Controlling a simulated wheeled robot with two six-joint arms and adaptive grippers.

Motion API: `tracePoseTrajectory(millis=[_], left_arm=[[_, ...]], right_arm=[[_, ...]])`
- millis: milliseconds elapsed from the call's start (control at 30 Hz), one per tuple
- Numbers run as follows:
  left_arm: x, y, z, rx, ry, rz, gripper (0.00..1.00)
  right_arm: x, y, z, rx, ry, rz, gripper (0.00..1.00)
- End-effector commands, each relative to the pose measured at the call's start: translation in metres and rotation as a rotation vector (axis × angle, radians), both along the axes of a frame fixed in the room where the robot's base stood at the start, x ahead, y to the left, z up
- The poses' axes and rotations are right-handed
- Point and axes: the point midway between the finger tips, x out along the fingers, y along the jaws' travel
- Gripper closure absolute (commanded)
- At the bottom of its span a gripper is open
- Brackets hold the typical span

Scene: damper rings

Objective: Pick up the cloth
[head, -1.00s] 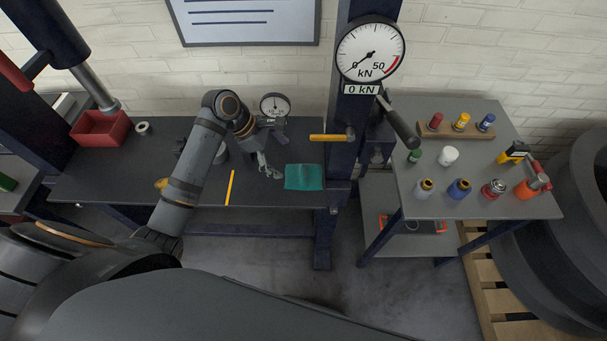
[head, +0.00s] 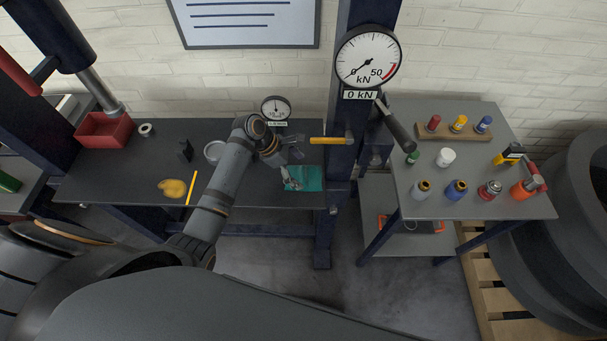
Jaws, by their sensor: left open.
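The teal cloth (head: 311,180) lies flat on the dark workbench (head: 120,184), near its right end and front edge. My left gripper (head: 291,183) is open, with its fingers over the left part of the cloth. I cannot tell whether the fingers touch it. The gripper hides a small part of the cloth's left side. My right gripper is not in view.
A dial gauge (head: 275,108) stands at the back. A yellow strip (head: 191,187), a yellow blob (head: 171,188) and a red bin (head: 104,130) are to the left. A side table (head: 445,185) with several bottles stands right.

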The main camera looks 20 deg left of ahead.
Motion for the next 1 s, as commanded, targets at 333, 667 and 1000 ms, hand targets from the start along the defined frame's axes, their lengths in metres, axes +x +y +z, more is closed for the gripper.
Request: tracePoseTrajectory(millis=[333, 667, 1000], left_arm=[[0.0017, -0.006, -0.0101, 0.001, -0.002, -0.001, 0.08], [0.0017, -0.0059, -0.0099, 0.001, -0.001, 0.0, 0.53], [0.002, -0.0059, -0.0078, 0.002, -0.002, -0.001, 0.59]], right_arm=[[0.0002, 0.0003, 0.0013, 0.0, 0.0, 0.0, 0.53], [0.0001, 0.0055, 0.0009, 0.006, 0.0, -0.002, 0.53], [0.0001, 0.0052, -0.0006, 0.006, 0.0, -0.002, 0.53]])
